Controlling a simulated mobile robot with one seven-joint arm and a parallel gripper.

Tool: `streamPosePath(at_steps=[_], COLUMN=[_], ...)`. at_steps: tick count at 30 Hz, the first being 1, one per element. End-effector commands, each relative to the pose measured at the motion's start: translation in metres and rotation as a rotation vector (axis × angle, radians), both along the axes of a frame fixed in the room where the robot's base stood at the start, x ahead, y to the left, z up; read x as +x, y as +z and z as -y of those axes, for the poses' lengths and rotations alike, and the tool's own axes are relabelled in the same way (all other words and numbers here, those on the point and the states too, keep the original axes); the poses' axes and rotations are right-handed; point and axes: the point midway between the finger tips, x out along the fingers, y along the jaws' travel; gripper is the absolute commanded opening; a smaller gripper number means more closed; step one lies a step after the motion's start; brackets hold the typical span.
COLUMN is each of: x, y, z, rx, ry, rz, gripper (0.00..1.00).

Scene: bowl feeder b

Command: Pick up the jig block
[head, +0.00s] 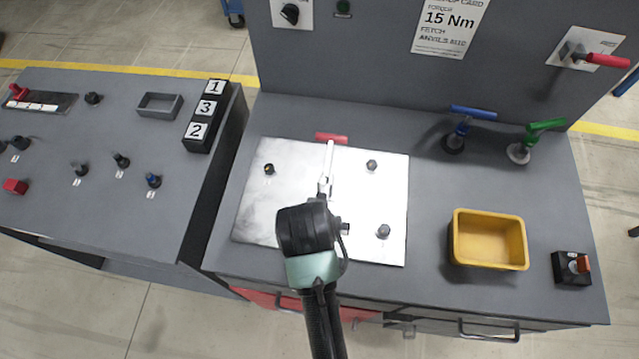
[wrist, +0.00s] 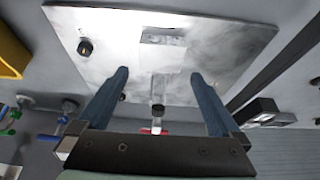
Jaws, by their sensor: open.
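My gripper (wrist: 160,74) is open and empty in the wrist view, its two blue-grey fingers spread over the bright metal plate (wrist: 225,35). Between and beyond the fingertips is a grey rectangle (wrist: 163,36) on the plate; it may be the jig block or a recess, and I cannot tell which. A clamp with a red handle (head: 331,138) stands at the plate's back edge, its silver arm pointing towards my gripper. In the head view my wrist hides the fingertips and the plate's front middle. No other thing is clearly a jig block.
Several bolt-like posts (head: 383,231) stand on the plate. A yellow bin (head: 488,240) and a black switch box (head: 571,269) are at the right. Blue (head: 455,140) and green (head: 519,152) T-handled tools stand behind. A black numbered rack (head: 204,117) borders the left bench.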

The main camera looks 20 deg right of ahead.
Motion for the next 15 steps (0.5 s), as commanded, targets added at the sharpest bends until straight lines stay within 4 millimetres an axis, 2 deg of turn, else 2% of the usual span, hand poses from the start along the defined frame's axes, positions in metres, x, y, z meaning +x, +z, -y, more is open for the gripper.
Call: streamPosePath(at_steps=[3, 11, 15], x=[0.006, 0.011, 0.015], y=[-0.015, -0.028, -0.044], z=[0.004, 0.007, 0.009], rx=[0.001, 0.000, 0.001], ry=[0.000, 0.000, 0.000], rz=[-0.001, 0.001, -0.001], gripper=[1.00, 1.00, 1.00])
